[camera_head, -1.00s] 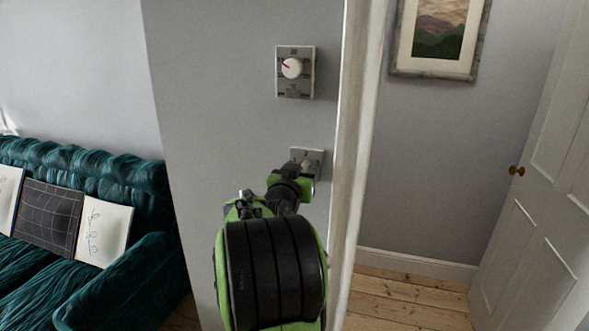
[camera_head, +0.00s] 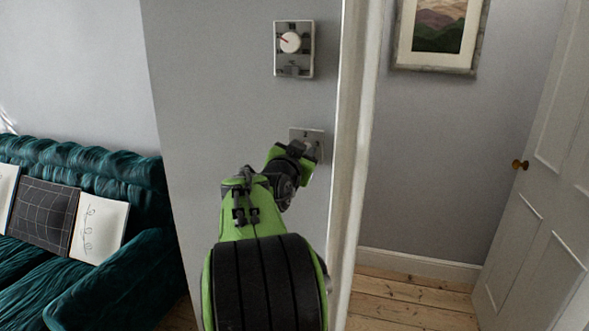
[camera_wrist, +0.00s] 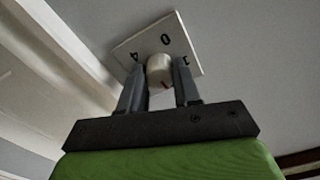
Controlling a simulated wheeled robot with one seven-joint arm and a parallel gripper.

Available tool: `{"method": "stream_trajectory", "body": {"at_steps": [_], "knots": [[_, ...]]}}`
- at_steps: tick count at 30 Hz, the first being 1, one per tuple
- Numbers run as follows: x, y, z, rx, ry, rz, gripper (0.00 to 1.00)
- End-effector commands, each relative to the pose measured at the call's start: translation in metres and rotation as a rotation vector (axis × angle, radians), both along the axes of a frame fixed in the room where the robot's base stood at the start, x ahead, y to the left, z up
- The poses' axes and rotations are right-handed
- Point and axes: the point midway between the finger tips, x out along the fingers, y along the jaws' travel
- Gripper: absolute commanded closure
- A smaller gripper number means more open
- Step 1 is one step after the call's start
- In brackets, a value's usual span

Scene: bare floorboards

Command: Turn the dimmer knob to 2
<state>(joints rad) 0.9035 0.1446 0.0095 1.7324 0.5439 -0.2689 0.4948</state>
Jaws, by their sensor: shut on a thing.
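The dimmer knob (camera_wrist: 159,69) is a pale round knob on a light square plate (camera_wrist: 140,45) with the digits 4, 0 and 1 visible. A small red mark shows on the knob's lower edge, away from the 0; the digit there is hidden by my gripper. My gripper (camera_wrist: 160,82) has a finger on each side of the knob and is shut on it. In the head view the dimmer plate (camera_head: 297,133) is low on the grey wall, and my gripper (camera_head: 309,150) covers most of the knob.
A white door frame (camera_head: 347,170) stands close on the right. A teal sofa (camera_head: 110,285) is at left; an open white door (camera_head: 535,220) is far right.

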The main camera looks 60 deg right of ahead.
Motion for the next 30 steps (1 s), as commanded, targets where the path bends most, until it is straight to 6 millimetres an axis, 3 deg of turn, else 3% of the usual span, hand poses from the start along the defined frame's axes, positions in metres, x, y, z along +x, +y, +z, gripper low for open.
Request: {"method": "stream_trajectory", "body": {"at_steps": [5, 14, 15, 20, 30], "knots": [[0.0031, 0.0011, -0.0008, 0.012, -0.091, 0.008, 0.98], [0.0040, 0.0012, 0.0016, 0.017, -0.102, 0.010, 0.98], [0.0040, 0.0012, 0.0017, 0.016, -0.102, 0.010, 0.66], [0.0029, 0.0010, 0.0014, 0.016, -0.100, 0.008, 0.42], [0.0004, 0.0073, 0.0008, 0.017, -0.101, 0.006, 0.42]]}}
